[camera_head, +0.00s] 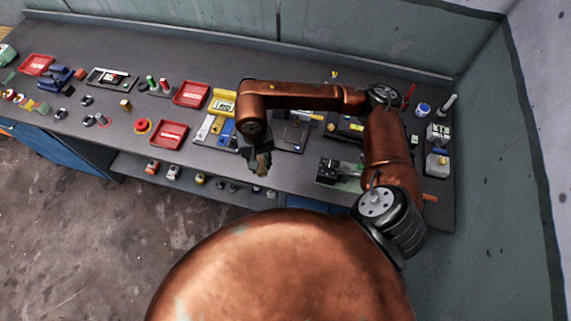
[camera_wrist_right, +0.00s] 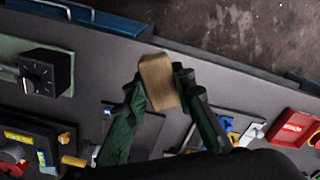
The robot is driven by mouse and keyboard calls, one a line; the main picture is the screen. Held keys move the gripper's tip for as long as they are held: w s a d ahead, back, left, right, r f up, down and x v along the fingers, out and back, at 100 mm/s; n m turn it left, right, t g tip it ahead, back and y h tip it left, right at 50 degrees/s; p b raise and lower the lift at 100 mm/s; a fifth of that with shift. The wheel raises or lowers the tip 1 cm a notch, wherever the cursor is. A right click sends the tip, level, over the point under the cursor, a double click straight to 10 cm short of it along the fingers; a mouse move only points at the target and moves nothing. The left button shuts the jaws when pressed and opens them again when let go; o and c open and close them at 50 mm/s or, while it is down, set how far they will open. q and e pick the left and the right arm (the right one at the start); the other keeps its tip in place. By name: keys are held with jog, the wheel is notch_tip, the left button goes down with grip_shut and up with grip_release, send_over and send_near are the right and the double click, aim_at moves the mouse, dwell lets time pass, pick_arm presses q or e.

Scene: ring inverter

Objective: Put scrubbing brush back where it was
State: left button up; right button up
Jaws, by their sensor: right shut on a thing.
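The scrubbing brush shows as a tan wooden block (camera_wrist_right: 158,82) in the right wrist view; no bristles can be made out. My right gripper (camera_wrist_right: 156,80) is shut on it, with one dark green finger on each side. In the head view my right gripper (camera_head: 261,163) hangs near the front edge of the bench, and the brush is small and mostly hidden there. The brush appears held above the bench; the exact height cannot be told. A flat dark pad (camera_head: 291,134) lies just right of the gripper. My left gripper is not in view.
The long grey bench (camera_head: 110,124) carries red trays (camera_head: 169,134), yellow and blue items (camera_head: 216,128), and a black device with a knob (camera_wrist_right: 46,72) on a green board. A lower shelf (camera_head: 135,168) holds small parts. Bare bench shows between the items.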

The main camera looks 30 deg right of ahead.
jog(key=s+a+m+p, duration=0.3)
jog(key=m, duration=0.2)
jog(key=m+p, duration=0.1)
jog(key=p, duration=0.3)
send_over(277, 166)
jog(key=f, duration=0.9)
jog(key=shift+s+a+f, duration=0.25)
jog(key=shift+f, duration=0.15)
jog(key=shift+d+f, duration=0.2)
jog(key=shift+f, duration=0.05)
notch_tip(277, 166, down, 3)
jog(key=shift+w+r+p, duration=0.1)
jog(key=shift+p, duration=0.9)
jog(key=shift+f, duration=0.25)
